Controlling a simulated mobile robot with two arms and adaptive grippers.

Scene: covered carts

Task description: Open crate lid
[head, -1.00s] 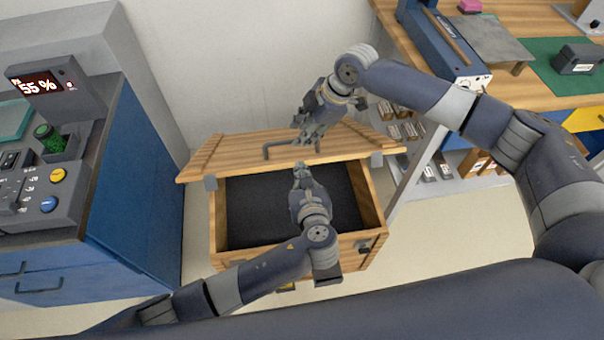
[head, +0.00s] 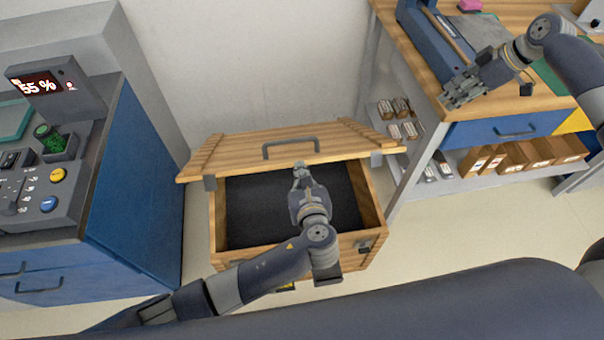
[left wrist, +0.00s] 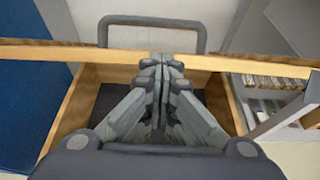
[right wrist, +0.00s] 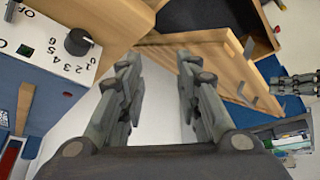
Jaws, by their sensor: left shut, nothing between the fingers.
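The wooden crate (head: 372,200) stands on the floor with its lid (head: 225,157) raised and tilted back, showing a dark, empty-looking interior. A grey bar handle (head: 290,142) is on the lid; it also shows in the left wrist view (left wrist: 150,21). My left gripper (head: 301,168) is shut and empty over the crate opening, its fingertips close to the lid's edge. Whether they touch it I cannot tell. My right gripper (head: 458,97) is open and empty, away from the crate, at the workbench. The lid's slats also show in the right wrist view (right wrist: 215,55).
A workbench (head: 420,70) stands at the right, with a blue drawer (head: 505,130) and shelves of small boxes (head: 545,152) below. A blue cabinet (head: 135,190) with a control panel stands at the left. A wall is behind the crate, and floor is free at the right.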

